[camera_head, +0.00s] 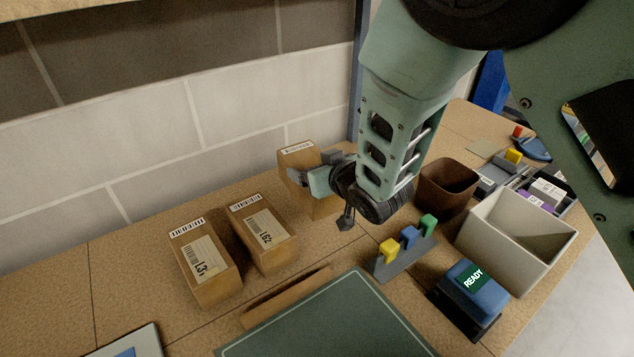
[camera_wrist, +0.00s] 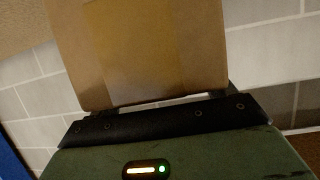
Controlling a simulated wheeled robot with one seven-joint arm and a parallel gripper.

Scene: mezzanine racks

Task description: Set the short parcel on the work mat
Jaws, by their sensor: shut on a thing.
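My gripper (camera_head: 318,178) is shut on a brown cardboard parcel (camera_head: 298,158) at the back of the bench, near the wall. The parcel stands upright with a barcode label on its top; its lower part is partly hidden by my gripper, and I cannot tell whether it touches the bench. In the wrist view the parcel (camera_wrist: 150,50) fills the top middle, just beyond the gripper's dark edge. Two more labelled parcels, a left one (camera_head: 205,262) and a right one (camera_head: 263,233), stand to the left. The green work mat (camera_head: 330,325) lies at the front, with nothing on its visible part.
A rack with yellow, blue and green pegs (camera_head: 405,256) stands right of the mat. A blue box marked READY (camera_head: 470,290), a white bin (camera_head: 515,240) and a brown bin (camera_head: 447,187) are farther right. A flat brown piece (camera_head: 287,296) lies along the mat's back edge.

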